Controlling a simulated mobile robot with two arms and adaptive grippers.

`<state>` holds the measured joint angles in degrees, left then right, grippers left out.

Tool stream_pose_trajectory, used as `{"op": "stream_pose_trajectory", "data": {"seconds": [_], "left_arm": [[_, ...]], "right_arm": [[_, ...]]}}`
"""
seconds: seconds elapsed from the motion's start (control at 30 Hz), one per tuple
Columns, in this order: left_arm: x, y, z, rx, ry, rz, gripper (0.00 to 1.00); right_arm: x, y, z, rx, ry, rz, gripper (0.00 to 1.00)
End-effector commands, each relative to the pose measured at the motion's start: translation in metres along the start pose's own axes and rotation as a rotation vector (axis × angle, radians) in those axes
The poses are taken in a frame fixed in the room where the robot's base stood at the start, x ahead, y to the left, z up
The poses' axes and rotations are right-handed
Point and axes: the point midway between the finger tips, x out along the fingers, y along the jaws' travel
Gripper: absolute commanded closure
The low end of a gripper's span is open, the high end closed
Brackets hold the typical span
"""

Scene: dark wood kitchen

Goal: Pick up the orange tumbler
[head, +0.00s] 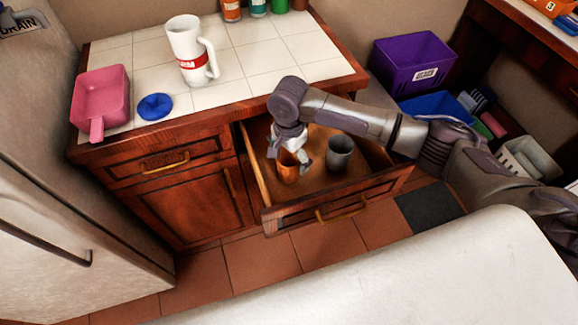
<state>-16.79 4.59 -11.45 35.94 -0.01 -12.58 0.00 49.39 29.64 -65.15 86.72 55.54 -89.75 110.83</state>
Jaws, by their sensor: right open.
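The orange tumbler (287,172) stands in the open drawer (331,203), towards its left side. My right gripper (293,160) reaches down into the drawer right at the tumbler, with its fingers open around or beside the tumbler's upper part; I cannot tell exactly which. The gripper hides part of the tumbler's rim. A grey tumbler (340,153) stands in the same drawer, just to the right of the gripper. My left gripper is not in view.
A purple bin (409,62) and a blue bin (436,106) are at the right. The drawer front and sides stand around the gripper.

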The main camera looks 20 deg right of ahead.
Motion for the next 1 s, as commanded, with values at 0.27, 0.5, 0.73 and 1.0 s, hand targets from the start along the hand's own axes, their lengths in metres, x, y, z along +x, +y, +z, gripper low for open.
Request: {"op": "stream_pose_trajectory", "data": {"seconds": [0.27,0.5,0.73,1.0], "left_arm": [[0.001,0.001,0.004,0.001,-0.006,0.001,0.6],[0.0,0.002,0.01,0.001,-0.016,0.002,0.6],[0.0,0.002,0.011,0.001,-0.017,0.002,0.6],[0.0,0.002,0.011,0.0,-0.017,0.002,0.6]], "right_arm": [[0.021,0.0,0.0,0.0,0.001,-0.001,0.02],[0.02,0.0,0.0,0.0,0.001,-0.001,0.17],[0.02,0.0,0.0,0.0,0.001,-0.001,0.55],[0.02,0.0,0.0,0.0,0.001,-0.002,0.67]]}}
